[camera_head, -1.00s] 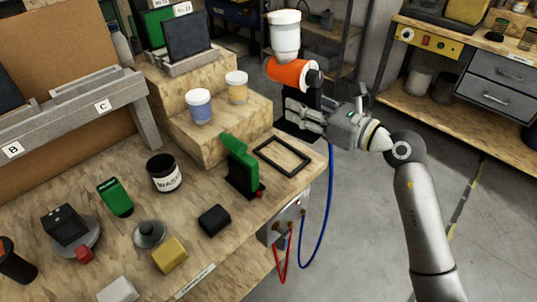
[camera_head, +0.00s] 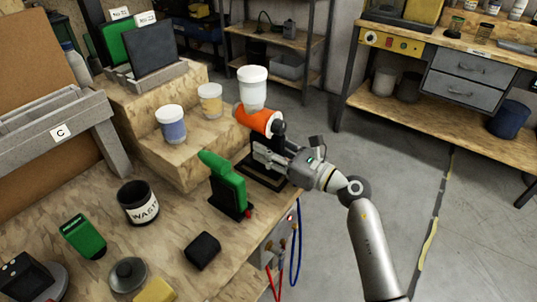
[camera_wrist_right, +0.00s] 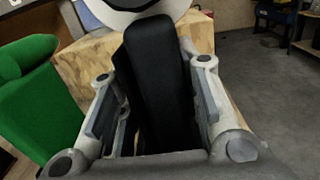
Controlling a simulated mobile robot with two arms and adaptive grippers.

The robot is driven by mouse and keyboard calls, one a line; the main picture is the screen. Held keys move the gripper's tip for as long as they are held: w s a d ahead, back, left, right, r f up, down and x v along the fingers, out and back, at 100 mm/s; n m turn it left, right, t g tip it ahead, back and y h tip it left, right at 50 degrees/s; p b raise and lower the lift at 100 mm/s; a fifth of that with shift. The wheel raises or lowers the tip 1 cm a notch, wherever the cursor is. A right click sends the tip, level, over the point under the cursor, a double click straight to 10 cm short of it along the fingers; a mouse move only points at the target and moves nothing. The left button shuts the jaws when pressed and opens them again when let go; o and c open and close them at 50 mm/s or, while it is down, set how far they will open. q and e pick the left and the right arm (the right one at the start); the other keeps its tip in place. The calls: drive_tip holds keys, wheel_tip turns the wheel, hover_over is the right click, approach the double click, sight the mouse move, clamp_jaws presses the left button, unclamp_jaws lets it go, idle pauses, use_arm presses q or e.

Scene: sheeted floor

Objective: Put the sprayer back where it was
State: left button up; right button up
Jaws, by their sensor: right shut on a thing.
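The sprayer (camera_head: 258,121) has an orange body, a white cup on top and a black handle. It is upright at the right edge of the workbench. My right gripper (camera_head: 266,155) is shut on its black handle, which stands between the two fingers in the right wrist view (camera_wrist_right: 155,85). The sprayer's dark lower end is at the black rectangular outline (camera_head: 268,182) on the bench top. I cannot tell whether it touches the bench, as the gripper partly hides it. My left gripper is not in view.
A green tool (camera_head: 226,182) on a black stand is just left of the sprayer. A wooden step block (camera_head: 190,168) with two lidded jars is behind it. A WASTE cup (camera_head: 138,203) and a black block (camera_head: 203,250) are nearer. Open floor lies to the right.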

drive_tip(key=shift+f, duration=0.45)
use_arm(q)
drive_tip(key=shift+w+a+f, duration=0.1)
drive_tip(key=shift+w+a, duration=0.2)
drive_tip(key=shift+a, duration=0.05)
use_arm(e)
drive_tip(key=shift+f, duration=0.15)
drive_tip(key=shift+o, duration=1.3)
drive_tip(key=shift+f, duration=0.25)
drive_tip(key=o, duration=0.4)
drive_tip(key=shift+r, duration=0.1)
drive_tip(key=v, duration=0.7)
drive_tip(key=shift+s+d, duration=0.15)
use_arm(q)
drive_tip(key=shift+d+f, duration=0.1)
